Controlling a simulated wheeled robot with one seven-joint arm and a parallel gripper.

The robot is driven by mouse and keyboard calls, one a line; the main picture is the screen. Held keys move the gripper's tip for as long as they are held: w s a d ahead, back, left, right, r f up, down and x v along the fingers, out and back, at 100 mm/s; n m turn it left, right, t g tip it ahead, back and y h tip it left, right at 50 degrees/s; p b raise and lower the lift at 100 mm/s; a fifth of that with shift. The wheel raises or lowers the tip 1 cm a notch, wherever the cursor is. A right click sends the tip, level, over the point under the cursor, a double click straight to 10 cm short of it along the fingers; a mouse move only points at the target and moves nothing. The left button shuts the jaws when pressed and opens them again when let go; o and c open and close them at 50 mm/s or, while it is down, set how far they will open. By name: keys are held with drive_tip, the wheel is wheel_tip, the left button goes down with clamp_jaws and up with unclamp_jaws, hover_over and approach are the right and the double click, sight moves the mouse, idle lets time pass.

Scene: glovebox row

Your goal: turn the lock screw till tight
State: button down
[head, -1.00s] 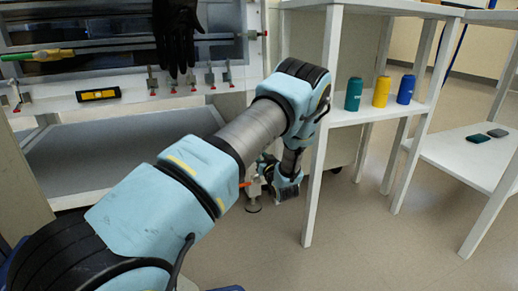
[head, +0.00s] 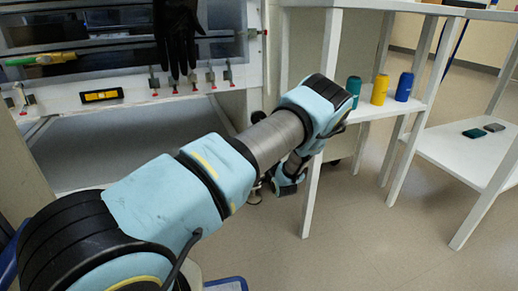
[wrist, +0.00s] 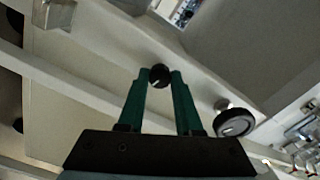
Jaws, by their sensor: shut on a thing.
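In the wrist view, my gripper (wrist: 159,82) has two green fingers with their tips closed on a small round black knob (wrist: 160,76) with a white mark, which I take to be the lock screw. The knob sits between the two fingertips, close to a pale frame member. In the head view my gripper is low beside the glovebox stand, mostly hidden behind my own arm, and the lock screw cannot be made out there.
A larger round dark foot or knob (wrist: 234,121) is close to the right finger in the wrist view. A white shelf (head: 365,112) with teal, yellow (head: 380,90) and blue bottles stands right of my arm. The glovebox front (head: 130,100) carries several clamps and a yellow level.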

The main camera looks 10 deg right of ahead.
drive_tip(key=shift+m, duration=7.4)
drive_tip(key=c, duration=0.6)
unclamp_jaws()
drive_tip(key=shift+s, duration=0.1)
drive_tip(key=s+p, duration=0.1)
drive_tip(key=s, duration=0.2)
drive_tip(key=s+d+p, duration=0.1)
drive_tip(key=s, duration=0.6)
drive_tip(key=shift+s+d+p, duration=0.15)
drive_tip(key=shift+s+p, duration=0.15)
drive_tip(key=shift+p, duration=0.1)
